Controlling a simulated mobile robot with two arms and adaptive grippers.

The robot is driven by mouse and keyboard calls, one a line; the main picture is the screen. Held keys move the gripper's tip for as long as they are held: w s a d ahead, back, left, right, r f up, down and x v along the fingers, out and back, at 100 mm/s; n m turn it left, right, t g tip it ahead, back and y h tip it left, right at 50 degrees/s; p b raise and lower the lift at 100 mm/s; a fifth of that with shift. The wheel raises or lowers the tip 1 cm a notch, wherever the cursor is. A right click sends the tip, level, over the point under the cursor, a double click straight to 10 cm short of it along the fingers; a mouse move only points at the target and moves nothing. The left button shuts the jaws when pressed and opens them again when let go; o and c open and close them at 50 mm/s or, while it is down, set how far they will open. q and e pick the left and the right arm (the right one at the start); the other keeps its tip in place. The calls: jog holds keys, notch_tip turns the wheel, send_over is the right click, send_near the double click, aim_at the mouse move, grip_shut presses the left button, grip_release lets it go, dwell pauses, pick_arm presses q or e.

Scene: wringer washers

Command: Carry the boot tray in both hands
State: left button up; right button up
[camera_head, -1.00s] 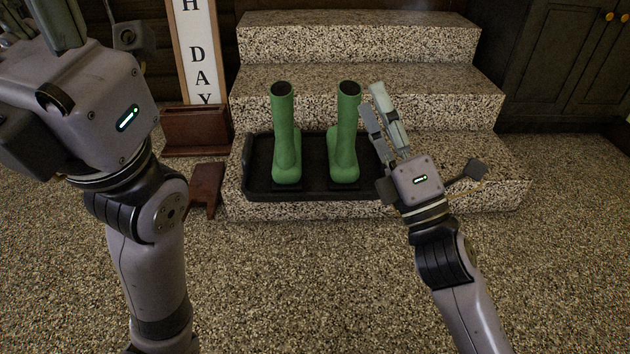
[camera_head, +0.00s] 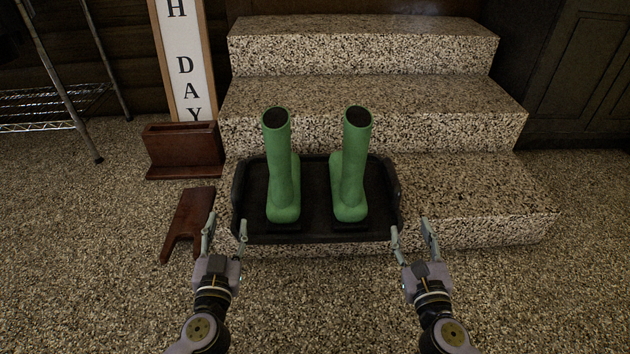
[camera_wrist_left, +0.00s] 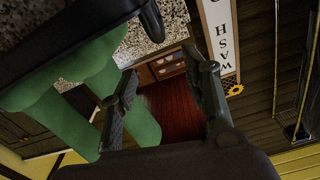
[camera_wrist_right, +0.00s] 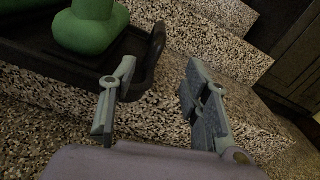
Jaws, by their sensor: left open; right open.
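The black boot tray (camera_head: 315,237) lies on the lowest speckled step, with a green left boot (camera_head: 282,180) and a green right boot (camera_head: 352,175) upright in it. My left gripper (camera_head: 226,232) is open at the tray's front left corner, its inner finger close to the rim. My right gripper (camera_head: 412,234) is open at the front right corner, its inner finger close to the rim. Contact is unclear for both. The right wrist view shows the tray's raised end (camera_wrist_right: 155,55) beyond the open fingers. The left wrist view shows the tray's dark rim (camera_wrist_left: 151,20) and the green boots.
A brown boot jack (camera_head: 188,225) lies on the floor left of my left gripper. Behind it stand a brown box (camera_head: 183,150) and a lettered sign (camera_head: 190,70). A wire rack (camera_head: 40,100) is at far left. Steps (camera_head: 370,90) rise behind the tray; floor in front is clear.

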aim_at(238, 174)
pick_arm(q)
jog(key=shift+f, duration=0.35)
pick_arm(e)
jog(key=shift+r, duration=0.1)
pick_arm(q)
jog(key=w, duration=1.1)
jog(key=w+a, duration=0.1)
jog(key=w, duration=0.5)
jog(key=shift+w, duration=0.15)
pick_arm(e)
jog(key=w, duration=1.1)
jog(key=w+a, duration=0.1)
jog(key=w, duration=0.5)
jog(key=shift+w, duration=0.25)
pick_arm(q)
jog(key=shift+c, duration=0.5)
pick_arm(e)
jog(key=shift+c, duration=0.5)
pick_arm(q)
grip_shut()
pick_arm(e)
grip_shut()
pick_arm(q)
jog(key=shift+r, duration=0.3)
pick_arm(e)
jog(key=shift+r, duration=0.25)
